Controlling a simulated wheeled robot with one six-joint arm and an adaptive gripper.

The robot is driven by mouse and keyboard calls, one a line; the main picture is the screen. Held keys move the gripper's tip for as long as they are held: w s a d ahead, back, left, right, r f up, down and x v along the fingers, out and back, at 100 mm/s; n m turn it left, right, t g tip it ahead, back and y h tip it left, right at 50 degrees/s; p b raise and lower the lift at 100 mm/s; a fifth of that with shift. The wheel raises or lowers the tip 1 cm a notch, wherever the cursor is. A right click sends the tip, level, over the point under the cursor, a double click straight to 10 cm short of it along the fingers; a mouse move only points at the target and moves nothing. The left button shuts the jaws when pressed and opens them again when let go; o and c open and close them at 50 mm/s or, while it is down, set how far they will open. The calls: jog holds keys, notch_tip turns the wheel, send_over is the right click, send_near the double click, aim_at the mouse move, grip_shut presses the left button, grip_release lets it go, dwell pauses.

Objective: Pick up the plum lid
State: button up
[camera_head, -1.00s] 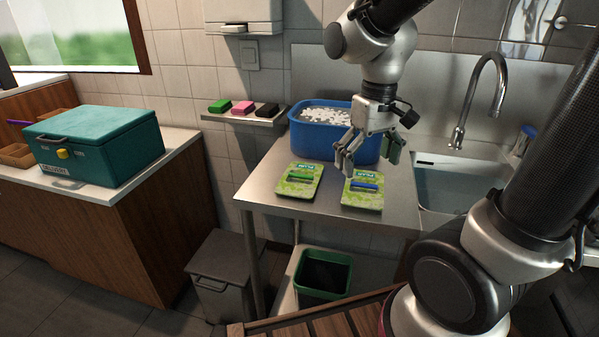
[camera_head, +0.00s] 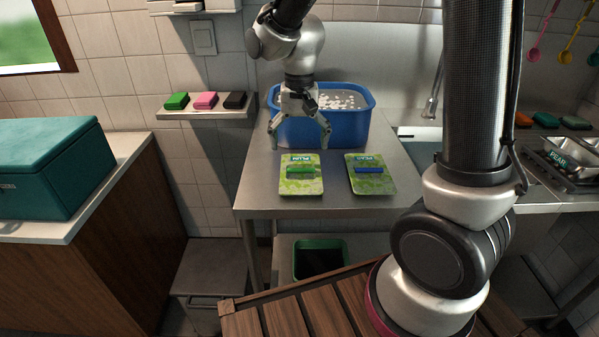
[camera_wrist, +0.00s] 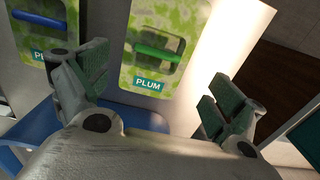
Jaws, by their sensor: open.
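The plum lid (camera_head: 300,183) is a green patterned plate with a green handle and a PLUM label. My gripper (camera_head: 300,145) is open and empty, above the table just behind the plum lid and in front of the blue tub. The fingers are apart from the lid.
A blue tub (camera_head: 350,125) with pale bits on its surface stands behind the lids. A wall shelf (camera_head: 200,114) holds green, pink and black blocks. A green-rimmed bin (camera_head: 320,243) stands below the table. The sink lies right; a teal box (camera_head: 50,170) stands left.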

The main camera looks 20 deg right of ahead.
aim_at(301, 169)
jog(key=f, duration=0.7)
jog(key=shift+s+d+f, duration=0.1)
jog(key=shift+d+f, duration=0.1)
jog(key=shift+f, duration=0.2)
jog(key=shift+s, duration=0.1)
jog(key=c, duration=0.8)
